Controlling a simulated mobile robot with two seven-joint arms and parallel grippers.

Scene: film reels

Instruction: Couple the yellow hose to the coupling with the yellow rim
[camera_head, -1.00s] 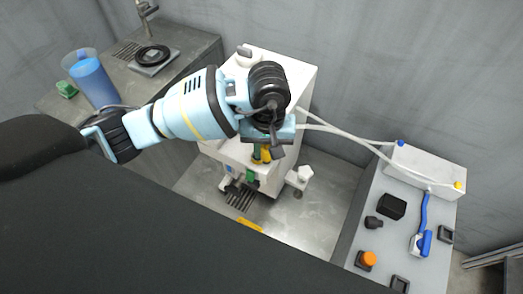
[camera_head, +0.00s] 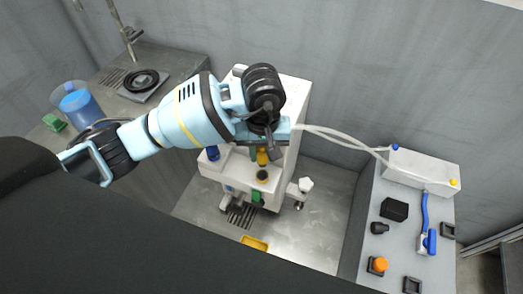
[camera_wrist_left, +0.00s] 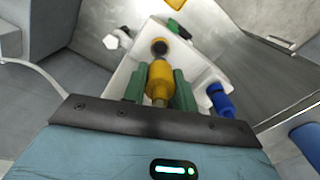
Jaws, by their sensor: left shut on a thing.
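My left gripper (camera_head: 260,155) comes over the white machine (camera_head: 287,110) and points down at its front. In the left wrist view its two green fingers (camera_wrist_left: 158,88) are shut on the yellow hose end (camera_wrist_left: 158,78), which also shows in the head view (camera_head: 262,158). A dark round opening with some yellow at its edge, seemingly the yellow-rimmed coupling (camera_wrist_left: 159,47), lies just beyond the hose end; in the head view it sits below the hose end (camera_head: 262,176). They look apart, though the exact gap is unclear. My right gripper is not in view.
A blue hose end (camera_wrist_left: 220,99) stands beside the held one. A green part (camera_head: 258,197) is on the machine's front. A yellow object (camera_head: 255,243) lies low in front. At right, a grey bench (camera_head: 405,235) holds a white box (camera_head: 420,168) and several small parts.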

